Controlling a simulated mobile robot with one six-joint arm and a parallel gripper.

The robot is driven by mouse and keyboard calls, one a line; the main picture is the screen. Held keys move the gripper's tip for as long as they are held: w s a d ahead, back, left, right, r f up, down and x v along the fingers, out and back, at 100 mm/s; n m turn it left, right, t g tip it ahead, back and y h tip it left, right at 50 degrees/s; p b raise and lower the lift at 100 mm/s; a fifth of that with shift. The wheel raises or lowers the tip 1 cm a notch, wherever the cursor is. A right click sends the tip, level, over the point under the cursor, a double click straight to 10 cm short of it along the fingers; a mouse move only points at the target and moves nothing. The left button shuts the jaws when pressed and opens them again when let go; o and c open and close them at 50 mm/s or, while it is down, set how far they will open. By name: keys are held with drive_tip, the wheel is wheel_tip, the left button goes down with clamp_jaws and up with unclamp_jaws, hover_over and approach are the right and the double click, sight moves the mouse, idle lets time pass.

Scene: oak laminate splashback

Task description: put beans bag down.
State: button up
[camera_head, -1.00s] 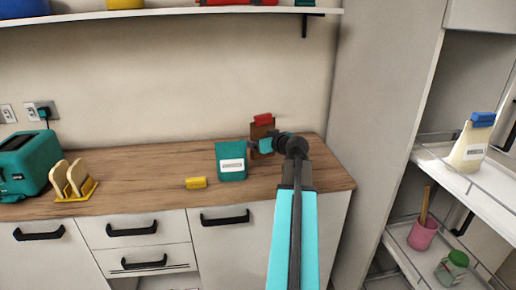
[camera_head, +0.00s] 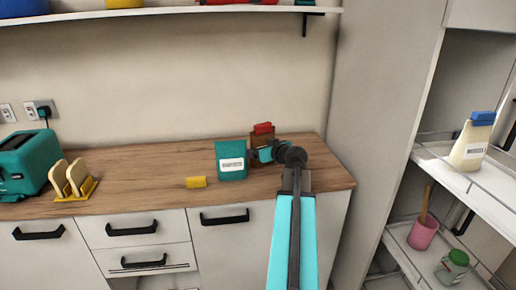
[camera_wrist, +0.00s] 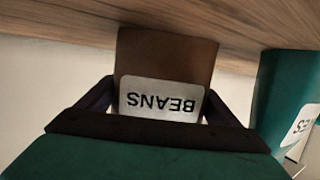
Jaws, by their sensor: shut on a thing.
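The beans bag (camera_head: 261,141) is brown with a red clip (camera_head: 263,128) on top, at the right part of the wooden counter. In the wrist view the bag (camera_wrist: 165,57) shows a white label reading BEANS, upside down in the picture. My gripper (camera_head: 262,153) is shut on the bag, its fingers on either side of the label in the wrist view (camera_wrist: 160,100). The bag's base is at or very near the counter; my gripper and arm partly hide it, so I cannot tell whether it touches.
A teal bag (camera_head: 231,161) stands just left of the beans bag. A yellow clip (camera_head: 196,182) lies on the counter (camera_head: 130,183). A teal toaster (camera_head: 24,162) and a yellow toast rack (camera_head: 77,194) are at the left. A tall cabinet side (camera_head: 375,120) bounds the right.

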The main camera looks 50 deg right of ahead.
drive_tip(key=o, duration=1.3)
drive_tip(key=shift+r+p, duration=0.25)
drive_tip(key=shift+p, duration=0.05)
drive_tip(key=shift+s+a, duration=0.1)
drive_tip(key=shift+s, duration=0.25)
drive_tip(key=b+v, duration=0.1)
drive_tip(key=v, duration=1)
drive_tip(key=shift+s, duration=0.15)
